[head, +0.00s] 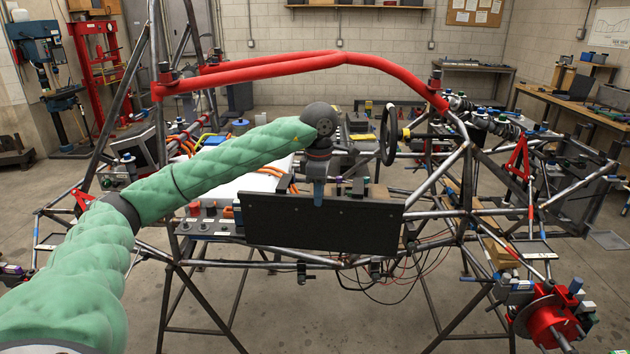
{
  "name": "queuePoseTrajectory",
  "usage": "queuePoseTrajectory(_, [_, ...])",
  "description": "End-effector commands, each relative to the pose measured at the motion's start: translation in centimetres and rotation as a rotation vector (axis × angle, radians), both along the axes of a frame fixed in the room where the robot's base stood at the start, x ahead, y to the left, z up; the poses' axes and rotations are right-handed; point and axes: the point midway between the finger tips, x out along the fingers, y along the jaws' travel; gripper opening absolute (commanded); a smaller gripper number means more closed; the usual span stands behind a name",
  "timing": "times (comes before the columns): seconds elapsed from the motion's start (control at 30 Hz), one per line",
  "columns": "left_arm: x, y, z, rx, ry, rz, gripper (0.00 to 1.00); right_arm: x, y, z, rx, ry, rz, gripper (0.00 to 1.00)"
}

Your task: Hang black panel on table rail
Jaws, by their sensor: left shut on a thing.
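A flat black panel (330,224) stands upright, broad face toward me, in front of the middle of the tube chassis. My left arm reaches in from the left, and my left gripper (318,192) is shut on the panel's upper edge near its middle. A horizontal tube rail (430,214) runs along the near side of the chassis and passes behind the panel. The panel hides the rail's middle stretch, so I cannot tell whether panel and rail touch. My right gripper is out of view.
Red padded bars (345,56) arch above the work area. A steering wheel (389,134) stands behind the panel's right end. Loose cables (385,290) hang below the panel. A red wheel hub (548,322) sticks out at lower right. The floor in front is clear.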

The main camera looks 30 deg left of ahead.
Motion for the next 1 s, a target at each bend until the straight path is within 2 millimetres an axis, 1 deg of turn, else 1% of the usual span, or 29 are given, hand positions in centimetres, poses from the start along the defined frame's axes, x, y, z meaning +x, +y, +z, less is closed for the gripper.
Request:
queuePoseTrajectory(0.13, [-0.9,-1.3,-2.4,0.0,0.002,-0.117,0.0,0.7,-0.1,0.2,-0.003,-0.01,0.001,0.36])
queuePoseTrajectory(0.27, [-1.8,-2.7,-5.1,0.0,0.002,-0.249,0.0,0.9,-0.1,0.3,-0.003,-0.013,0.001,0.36])
queuePoseTrajectory(0.37, [-2.7,-4.2,-7.8,-0.003,0.005,-0.384,0.0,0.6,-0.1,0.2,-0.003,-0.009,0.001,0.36])
queuePoseTrajectory(0.47, [-3.9,-6.2,-11.4,-0.004,0.004,-0.562,0.0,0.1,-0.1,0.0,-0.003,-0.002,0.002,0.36])
queuePoseTrajectory(0.5, [-4.5,-7.1,-13.0,-0.004,0.005,-0.639,0.0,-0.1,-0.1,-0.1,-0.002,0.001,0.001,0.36])
queuePoseTrajectory(0.57, [-5.2,-8.3,-15.2,-0.004,0.004,-0.753,0.0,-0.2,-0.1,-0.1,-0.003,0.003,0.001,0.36])
queuePoseTrajectory(0.6, [-5.7,-9.1,-16.7,-0.006,0.004,-0.828,0.0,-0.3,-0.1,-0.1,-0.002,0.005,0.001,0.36])
queuePoseTrajectory(0.67, [-6.4,-10.4,-19.0,-0.006,0.004,-0.943,0.0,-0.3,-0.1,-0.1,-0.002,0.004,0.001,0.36])
queuePoseTrajectory(0.7, [-7.0,-11.2,-20.5,-0.006,0.004,-1.019,0.0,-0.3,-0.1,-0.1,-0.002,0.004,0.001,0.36])
queuePoseTrajectory(0.77, [-7.7,-12.4,-22.7,-0.007,0.004,-1.133,0.0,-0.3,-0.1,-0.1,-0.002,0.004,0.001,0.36])
queuePoseTrajectory(0.8, [-8.2,-13.2,-24.2,-0.008,0.002,-1.209,0.0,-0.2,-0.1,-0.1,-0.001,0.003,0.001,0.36])
queuePoseTrajectory(0.9, [-9.3,-15.2,-27.8,-0.007,0.002,-1.391,0.0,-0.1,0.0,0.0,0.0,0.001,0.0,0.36])
queuePoseTrajectory(1.0, [-10.3,-16.7,-30.7,-0.007,0.002,-1.539,0.0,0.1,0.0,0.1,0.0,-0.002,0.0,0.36])
